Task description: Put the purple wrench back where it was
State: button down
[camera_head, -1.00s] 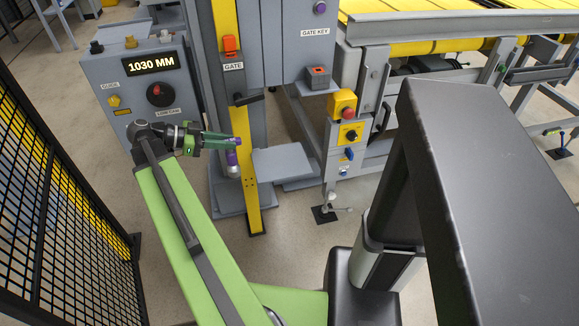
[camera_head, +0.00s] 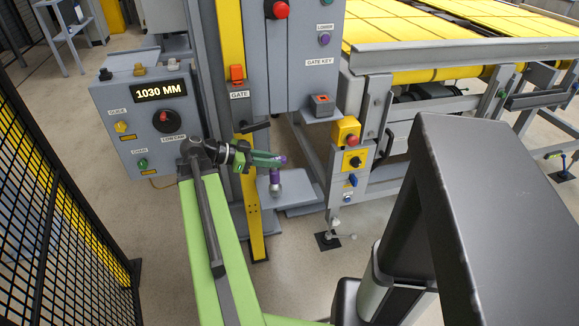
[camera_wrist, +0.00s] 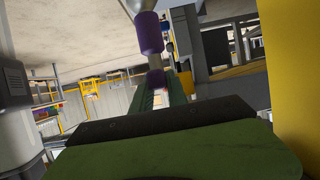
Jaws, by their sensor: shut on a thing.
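The purple wrench (camera_head: 275,179) hangs from my gripper's fingertips, below them in the head view, with a silver rounded lower end. My gripper (camera_head: 280,159) is shut on it with green fingers. In the wrist view the wrench (camera_wrist: 148,33) shows purple bands and grey metal, extending beyond the fingertips (camera_wrist: 158,85). Part of it is hidden between the fingers. The wrench is in the air, just right of the yellow post (camera_head: 254,215) in the head view and in front of a grey plate (camera_head: 300,192). I cannot tell its exact distance from either.
A control box (camera_head: 150,118) reads 1030 MM at left. A grey cabinet (camera_head: 300,40) and a GATE KEY bracket (camera_head: 321,105) stand above right. A panel with a red button (camera_head: 351,140) is to the right. Black mesh fence (camera_head: 70,220) closes the left side.

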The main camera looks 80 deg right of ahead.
aim_at(284, 157)
jog(key=s, duration=0.1)
jog(key=s+d, duration=0.2)
jog(key=s, duration=0.1)
jog(key=shift+b+x, duration=0.5)
jog(key=shift+x, duration=0.55)
notch_tip(284, 157, down, 2)
jog(key=shift+w+a+f+b, duration=0.1)
jog(key=shift+a+f+b, duration=0.1)
jog(key=shift+b, duration=0.9)
jog(key=c, duration=1.2)
grip_release()
jog(key=shift+c, duration=0.2)
